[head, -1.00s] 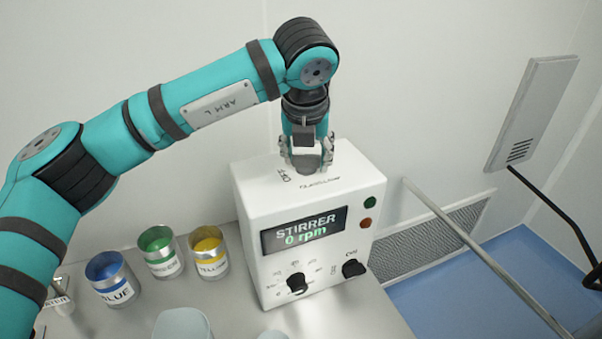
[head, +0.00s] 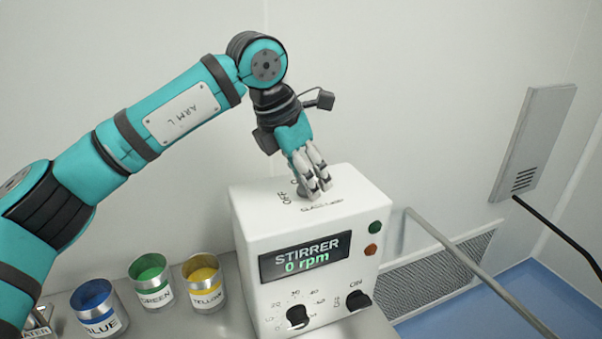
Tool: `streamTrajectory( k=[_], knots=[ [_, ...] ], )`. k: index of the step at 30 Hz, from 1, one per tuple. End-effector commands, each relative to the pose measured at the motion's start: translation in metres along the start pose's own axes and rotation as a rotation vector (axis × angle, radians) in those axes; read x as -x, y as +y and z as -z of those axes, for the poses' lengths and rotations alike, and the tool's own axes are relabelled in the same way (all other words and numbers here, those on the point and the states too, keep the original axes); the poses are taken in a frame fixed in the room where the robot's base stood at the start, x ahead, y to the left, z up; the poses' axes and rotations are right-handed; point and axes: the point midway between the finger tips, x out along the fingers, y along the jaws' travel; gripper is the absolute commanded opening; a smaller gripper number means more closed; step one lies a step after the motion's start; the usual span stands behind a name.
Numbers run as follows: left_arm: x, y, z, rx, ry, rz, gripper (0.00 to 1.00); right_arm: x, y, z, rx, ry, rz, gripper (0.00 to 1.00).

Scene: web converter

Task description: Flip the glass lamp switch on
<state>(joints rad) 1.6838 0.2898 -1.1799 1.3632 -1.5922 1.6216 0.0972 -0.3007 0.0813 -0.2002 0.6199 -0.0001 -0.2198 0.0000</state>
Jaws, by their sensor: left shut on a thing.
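The stirrer box (head: 345,223) is white and stands on the steel bench, with its display reading "STIRRER 0 rpm". The glass lamp switch (head: 301,191) is a grey part on the box's top face, beside printed OFF lettering and a glass lamp label. My left gripper (head: 318,190) points down at the top face and is shut on the switch, with its fingers hiding most of it. The gripper is tilted, its fingertips to the right of its wrist. My right gripper is not in view.
Blue (head: 97,304), green (head: 151,281) and yellow (head: 203,280) labelled cups stand left of the box. Two knobs are on the box front, with green and red buttons at its right. A metal rod (head: 470,260) runs right of the box. The wall is close behind.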

Motion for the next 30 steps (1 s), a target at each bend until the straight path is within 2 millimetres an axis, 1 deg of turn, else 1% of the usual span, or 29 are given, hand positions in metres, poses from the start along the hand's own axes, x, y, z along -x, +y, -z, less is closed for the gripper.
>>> streamTrajectory(
  k=[1,6,12,28,29,30],
  knots=[
    [-0.0009,0.0002,0.0026,-0.025,0.012,0.016,0.17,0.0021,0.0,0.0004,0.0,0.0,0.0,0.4],
    [-0.0008,0.0005,0.0025,-0.109,0.011,0.05,0.17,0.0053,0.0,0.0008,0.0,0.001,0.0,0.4],
    [-0.0012,0.0009,0.0026,-0.166,0.011,0.072,0.17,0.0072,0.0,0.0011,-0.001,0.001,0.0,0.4],
    [-0.0014,0.001,0.0025,-0.188,0.01,0.08,0.17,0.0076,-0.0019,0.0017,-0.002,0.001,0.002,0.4],
    [-0.0014,0.001,0.0025,-0.188,0.01,0.08,0.5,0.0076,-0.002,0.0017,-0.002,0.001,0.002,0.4],
    [-0.0014,0.001,0.0023,-0.188,0.009,0.079,0.55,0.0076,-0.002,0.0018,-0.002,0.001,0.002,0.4]
  ],
)
